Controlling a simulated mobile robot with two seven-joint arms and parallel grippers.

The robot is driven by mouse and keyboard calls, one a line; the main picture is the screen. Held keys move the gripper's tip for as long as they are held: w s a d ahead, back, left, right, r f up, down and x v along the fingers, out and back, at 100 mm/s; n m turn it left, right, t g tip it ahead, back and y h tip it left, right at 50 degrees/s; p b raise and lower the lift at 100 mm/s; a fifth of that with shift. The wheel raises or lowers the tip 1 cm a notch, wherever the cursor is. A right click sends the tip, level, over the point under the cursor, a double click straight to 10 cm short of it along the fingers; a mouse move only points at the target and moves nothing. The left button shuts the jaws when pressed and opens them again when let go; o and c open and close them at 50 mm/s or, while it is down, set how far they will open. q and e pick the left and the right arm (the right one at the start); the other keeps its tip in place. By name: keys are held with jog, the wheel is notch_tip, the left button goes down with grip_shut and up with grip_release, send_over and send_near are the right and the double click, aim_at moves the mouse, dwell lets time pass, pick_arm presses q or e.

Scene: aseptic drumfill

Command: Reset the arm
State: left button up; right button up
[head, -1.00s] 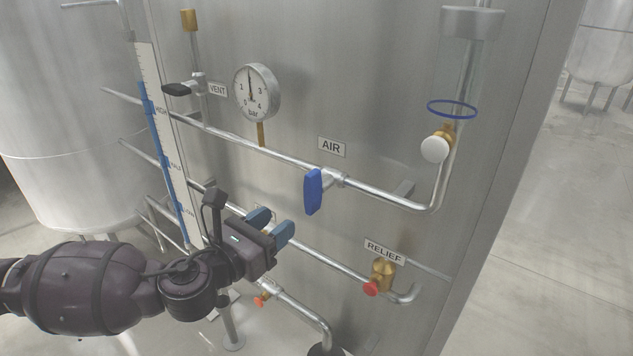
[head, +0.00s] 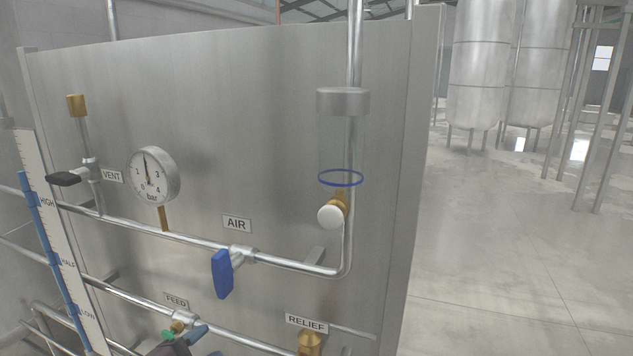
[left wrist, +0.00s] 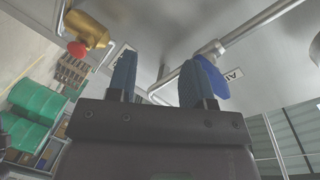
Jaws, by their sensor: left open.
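My left gripper (head: 200,343) shows only at the bottom edge of the head view, near the FEED label (head: 176,300). In the left wrist view its two blue fingers (left wrist: 160,85) stand apart with nothing between them. The blue AIR handle (head: 222,274) hangs down from its pipe, up and right of the gripper in the head view. In the left wrist view the AIR handle (left wrist: 214,76) appears behind the right finger. The arm behind the gripper is mostly out of the head view. My right gripper is in neither view.
The steel panel carries a pressure gauge (head: 153,175), a black VENT handle (head: 64,179), a white knob (head: 330,215) with a blue ring above, and a brass RELIEF valve (head: 309,343). A level scale (head: 62,250) stands at left. Open floor (head: 500,270) lies to the right.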

pick_arm(q)
jog(key=s+a+f+n+g+y, duration=0.1)
jog(key=s+a+f+n+y, duration=0.2)
jog(key=s+f+n, duration=0.4)
jog(key=s+a+f+n+g+y, duration=0.2)
jog(key=s+a+f+n, duration=0.3)
jog(key=s+f+n, duration=0.3)
jog(key=s+f+y, duration=0.1)
jog(key=s+f, duration=0.3)
jog(key=f, duration=0.4)
jog(key=shift+y+b, duration=0.3)
jog(key=shift+n, duration=0.3)
